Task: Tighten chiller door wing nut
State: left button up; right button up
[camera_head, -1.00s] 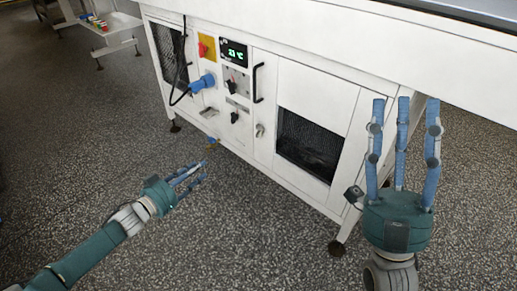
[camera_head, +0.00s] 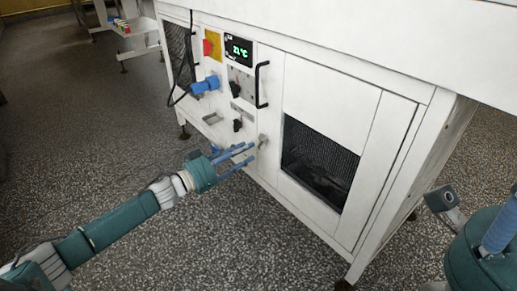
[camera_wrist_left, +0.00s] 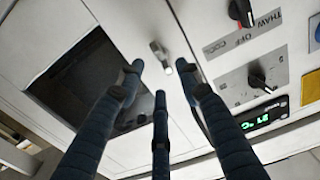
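The wing nut (camera_head: 262,141) is a small metal piece on the white cabinet front, at the lower left edge of the chiller door (camera_head: 325,90). It also shows in the left wrist view (camera_wrist_left: 160,56), just beyond the fingertips. My left gripper (camera_head: 252,152) is open, with its fingertips close to the nut and slightly below it in the head view. In the left wrist view its three fingers (camera_wrist_left: 163,78) are spread and empty. Whether a fingertip touches the nut I cannot tell.
A black handle (camera_head: 263,85) stands out above the nut. A blue plug (camera_head: 205,85), black knobs (camera_head: 237,125) and a green-lit display (camera_head: 238,50) are on the left panel. The door's dark mesh window (camera_head: 319,165) is to the right. The floor in front is clear.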

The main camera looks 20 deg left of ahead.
aim_at(260, 143)
pick_arm(q)
jog(key=b+x, duration=0.2)
jog(key=x, duration=0.3)
jog(key=shift+w+d, duration=0.2)
jog(key=shift+w, duration=0.1)
grip_shut()
